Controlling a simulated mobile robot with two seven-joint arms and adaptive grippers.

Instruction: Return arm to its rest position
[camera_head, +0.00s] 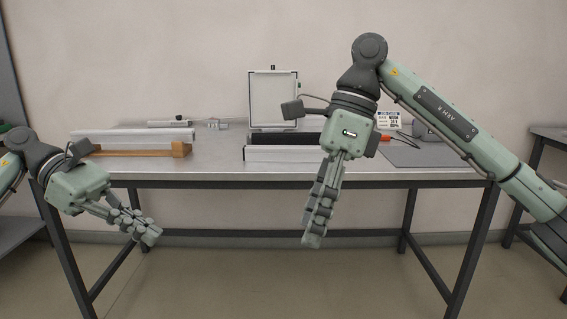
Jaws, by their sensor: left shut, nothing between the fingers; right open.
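My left gripper (150,234) is at the lower left, in front of the table's left legs and below the tabletop. Its fingers are shut with nothing between them, pointing down to the right. My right gripper (313,238) hangs in front of the table's middle, fingers pointing down below the table's front edge. It is empty; its fingers overlap from this angle, but it is open. My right arm (450,120) comes in from the right, raised above the tabletop, and hides part of what lies behind it.
The metal table (215,165) holds a wooden rack (140,152) with a pale bar, an upright framed panel (273,98), a dark roll (285,138) on a white box (285,154), a small sign (389,119) and a grey mat (425,155). The floor under the table is clear.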

